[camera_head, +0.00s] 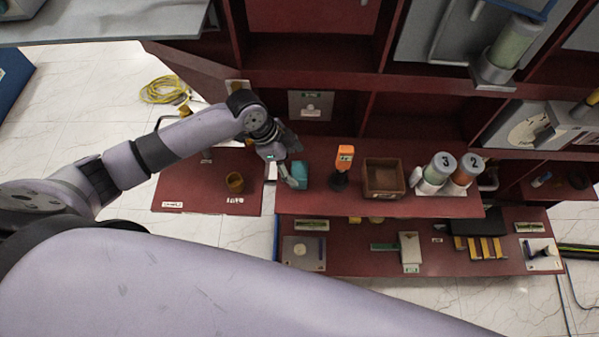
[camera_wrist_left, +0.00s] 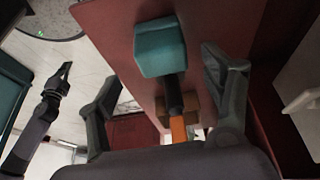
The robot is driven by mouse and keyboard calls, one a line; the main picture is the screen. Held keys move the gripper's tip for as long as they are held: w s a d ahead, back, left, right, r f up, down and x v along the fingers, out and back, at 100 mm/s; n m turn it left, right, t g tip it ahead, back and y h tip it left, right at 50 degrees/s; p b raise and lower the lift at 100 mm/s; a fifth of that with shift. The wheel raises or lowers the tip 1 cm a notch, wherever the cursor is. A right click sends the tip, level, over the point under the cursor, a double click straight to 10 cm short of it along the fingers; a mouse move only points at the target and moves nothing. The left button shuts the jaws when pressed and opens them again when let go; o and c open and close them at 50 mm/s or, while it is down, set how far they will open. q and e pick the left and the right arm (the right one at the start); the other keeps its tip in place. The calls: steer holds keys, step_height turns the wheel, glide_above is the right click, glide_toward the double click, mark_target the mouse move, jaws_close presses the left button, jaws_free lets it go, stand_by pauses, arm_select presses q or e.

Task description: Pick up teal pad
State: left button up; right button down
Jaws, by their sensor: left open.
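The teal pad (camera_head: 299,172) is a small blocky piece on the dark red shelf, near its left end. My left gripper (camera_head: 286,161) is right beside it, partly covering it from above left. In the left wrist view the teal pad (camera_wrist_left: 160,48) lies ahead, between the lines of the two spread fingers of my left gripper (camera_wrist_left: 166,72). The fingers are open and empty, and a gap shows on both sides of the pad. What seems to be my right gripper (camera_wrist_left: 60,80) shows at the left of the wrist view; its jaw state is unclear.
To the pad's right on the shelf stand an orange-and-black tool (camera_head: 343,166), a brown open box (camera_head: 384,178) and canisters marked 3 (camera_head: 441,167) and 2 (camera_head: 468,170). Cabinet compartments rise behind.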

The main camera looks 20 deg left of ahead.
mark_target(298, 169)
arm_select(q)
steer(key=p+x, duration=0.1)
steer(key=x, duration=0.4)
steer(key=shift+w, duration=0.15)
steer(key=shift+c, duration=0.2)
steer(key=c, duration=1.2)
